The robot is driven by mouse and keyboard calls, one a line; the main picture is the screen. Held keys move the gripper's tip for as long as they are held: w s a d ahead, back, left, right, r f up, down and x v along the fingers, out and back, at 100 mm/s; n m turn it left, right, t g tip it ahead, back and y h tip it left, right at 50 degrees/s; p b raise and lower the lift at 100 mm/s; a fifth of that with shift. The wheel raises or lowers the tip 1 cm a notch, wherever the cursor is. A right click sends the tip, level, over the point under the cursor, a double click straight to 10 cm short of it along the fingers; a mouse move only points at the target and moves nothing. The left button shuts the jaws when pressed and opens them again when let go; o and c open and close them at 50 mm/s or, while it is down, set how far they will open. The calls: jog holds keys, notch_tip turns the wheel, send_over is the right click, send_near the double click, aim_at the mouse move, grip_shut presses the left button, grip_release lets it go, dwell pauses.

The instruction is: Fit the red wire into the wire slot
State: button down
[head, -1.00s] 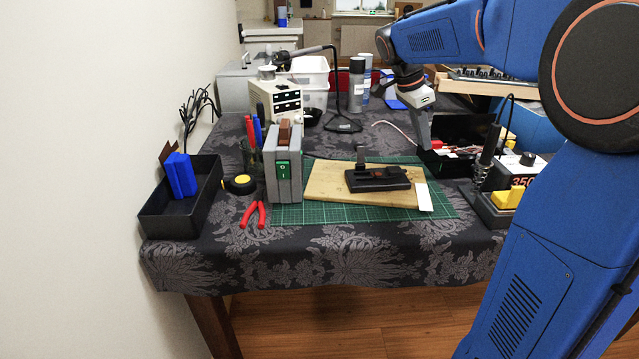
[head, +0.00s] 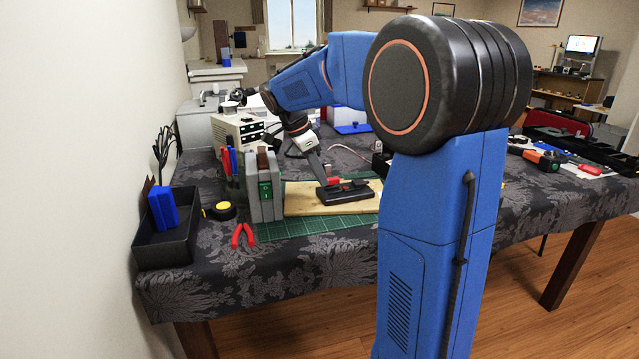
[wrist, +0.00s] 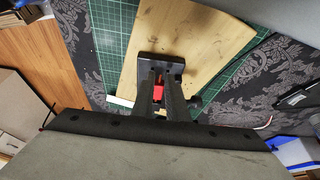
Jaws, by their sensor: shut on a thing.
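The black fixture (head: 352,193), which seems to bear the wire slot, lies on a wooden board (head: 300,199). My gripper (head: 326,181) is at the left part of the fixture, pointing down. It is shut on a small red piece (head: 333,181), which I take for the red wire. In the wrist view the red piece (wrist: 159,90) shows between my two dark fingers, in front of the black fixture (wrist: 160,60). The slot itself is hidden by the fingers, and I cannot tell whether the red piece is in it or above it.
Red pliers (head: 243,235), a black tray (head: 165,253) with a blue block (head: 163,208) and a green cutting mat (head: 300,229) are near. A power supply (head: 238,133) stands behind.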

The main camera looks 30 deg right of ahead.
jog(key=shift+f, duration=1.2)
jog(key=shift+d, duration=0.1)
jog(key=c, duration=1.7)
grip_release()
jog(key=shift+f, duration=0.1)
jog(key=shift+c, duration=0.2)
jog(key=v, duration=1.2)
jog(key=s+a+f+n+t+y, duration=0.1)
jog(key=s+a+f+n, duration=0.3)
jog(key=s, duration=0.6)
jog(key=s+a+f+n+t+y, duration=0.1)
jog(key=s+a+f+n+t, duration=0.2)
jog(key=s+f+n, duration=0.4)
jog(key=s+a+f+n+t+y, duration=0.1)
jog(key=s+a+f+n, duration=0.3)
jog(key=s+n, duration=0.5)
jog(key=shift+s+a+f+n+t+y, duration=0.5)
jog(key=shift+s+f, duration=0.85)
jog(key=shift+s, duration=1.25)
